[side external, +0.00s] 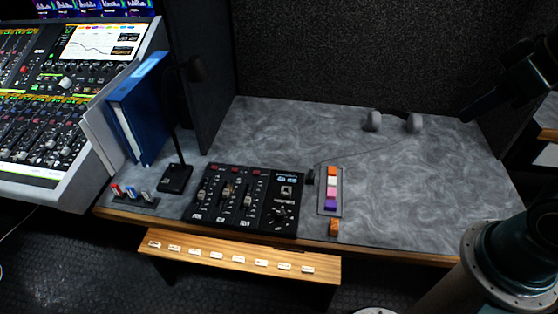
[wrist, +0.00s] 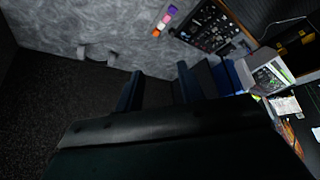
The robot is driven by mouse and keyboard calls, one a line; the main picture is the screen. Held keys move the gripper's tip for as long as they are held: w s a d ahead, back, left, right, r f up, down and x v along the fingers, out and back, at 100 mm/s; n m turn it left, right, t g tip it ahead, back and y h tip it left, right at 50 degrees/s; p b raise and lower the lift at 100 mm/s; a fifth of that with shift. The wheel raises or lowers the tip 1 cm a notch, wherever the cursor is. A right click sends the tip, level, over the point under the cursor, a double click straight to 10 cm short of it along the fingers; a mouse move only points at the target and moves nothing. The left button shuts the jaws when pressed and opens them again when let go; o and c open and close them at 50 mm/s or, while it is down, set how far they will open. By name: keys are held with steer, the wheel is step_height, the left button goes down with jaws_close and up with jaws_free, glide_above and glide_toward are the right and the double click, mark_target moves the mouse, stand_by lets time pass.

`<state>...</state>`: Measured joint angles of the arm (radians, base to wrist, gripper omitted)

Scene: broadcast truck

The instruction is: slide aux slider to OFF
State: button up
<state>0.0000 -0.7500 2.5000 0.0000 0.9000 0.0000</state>
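A black control panel (side external: 243,200) lies near the front edge of the grey desk, with three slider caps in vertical slots. The left cap (side external: 202,195), middle cap (side external: 227,189) and right cap (side external: 248,201) stand at slightly different heights. Labels are too small to read, so I cannot tell which is aux or where OFF is marked. The panel (wrist: 208,27) also shows at the top of the wrist view. My gripper (wrist: 160,92) has its two fingers apart with nothing between them. In the side view it is a dark shape at the upper right, well away from the panel.
A strip of coloured blocks (side external: 331,190) lies right of the panel. A microphone (side external: 176,178) and blue binder (side external: 140,105) stand to its left, beside a mixing console (side external: 65,100). Headphones (side external: 393,122) lie at the back. The desk's right half (side external: 420,190) is mostly clear.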

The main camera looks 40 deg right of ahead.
steer(key=shift+c, duration=0.2)
stand_by(0.3)
steer(key=w+a+r+m+g, duration=0.1)
steer(key=w+a+r, duration=0.1)
steer(key=w, duration=0.5)
steer(key=w+a+r+m, duration=0.1)
steer(key=w+a+r, duration=0.1)
steer(key=w, duration=0.4)
steer(key=m+g, duration=0.5)
steer(key=m, duration=0.2)
glide_above(226, 191)
step_height(226, 191, down, 28)
steer(key=shift+a, duration=0.1)
steer(key=shift+f, duration=6.85)
